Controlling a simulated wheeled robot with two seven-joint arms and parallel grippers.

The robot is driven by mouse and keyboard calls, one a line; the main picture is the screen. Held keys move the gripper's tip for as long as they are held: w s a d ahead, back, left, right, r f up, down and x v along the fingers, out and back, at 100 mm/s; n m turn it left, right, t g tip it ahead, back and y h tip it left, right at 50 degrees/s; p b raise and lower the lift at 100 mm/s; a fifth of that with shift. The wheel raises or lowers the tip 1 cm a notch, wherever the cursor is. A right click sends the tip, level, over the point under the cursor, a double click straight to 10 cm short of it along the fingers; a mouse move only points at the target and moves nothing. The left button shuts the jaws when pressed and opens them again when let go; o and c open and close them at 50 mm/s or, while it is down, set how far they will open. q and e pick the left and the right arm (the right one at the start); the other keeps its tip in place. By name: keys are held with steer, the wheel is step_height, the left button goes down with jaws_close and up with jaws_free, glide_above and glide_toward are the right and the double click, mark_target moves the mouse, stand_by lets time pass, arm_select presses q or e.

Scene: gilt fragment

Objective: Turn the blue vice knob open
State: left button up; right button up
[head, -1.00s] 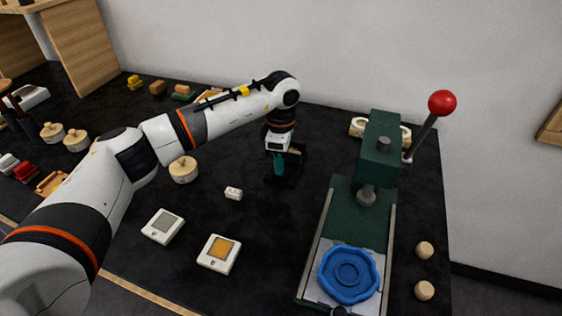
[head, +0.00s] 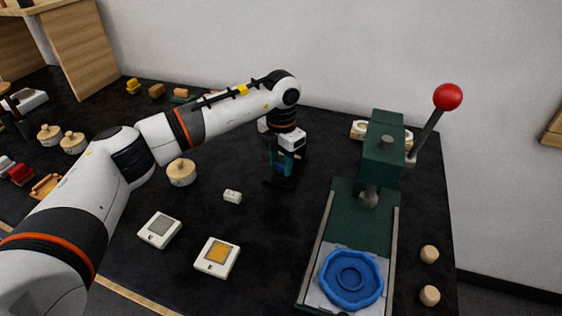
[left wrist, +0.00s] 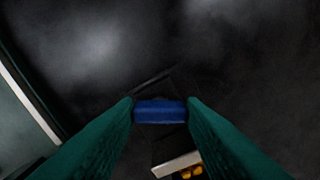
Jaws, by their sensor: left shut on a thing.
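The blue vice knob (left wrist: 160,111) sits between the two teal fingers of my left gripper (left wrist: 160,104) in the left wrist view, with a finger against each end. In the head view my left gripper (head: 281,166) points down over the dark vice (head: 285,182) at the middle of the table. The gripper hides most of the vice, and I cannot clearly make out the knob there. My right gripper is in neither view.
A green press (head: 361,215) with a red-tipped lever (head: 447,97) and a blue dish (head: 350,278) stands to the right. A small white block (head: 232,196), two square devices (head: 160,230) and a round wooden-lidded pot (head: 181,172) lie left of the vice. The black table between them is clear.

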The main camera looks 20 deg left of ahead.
arm_select(q)
steer(key=n, duration=0.4)
steer(key=shift+n, duration=0.4)
steer(key=n, duration=0.9)
steer(key=shift+r, duration=0.1)
steer(key=n, duration=0.4)
steer(key=shift+w+n, duration=0.1)
steer(key=shift+n, duration=0.3)
steer(key=o, duration=1)
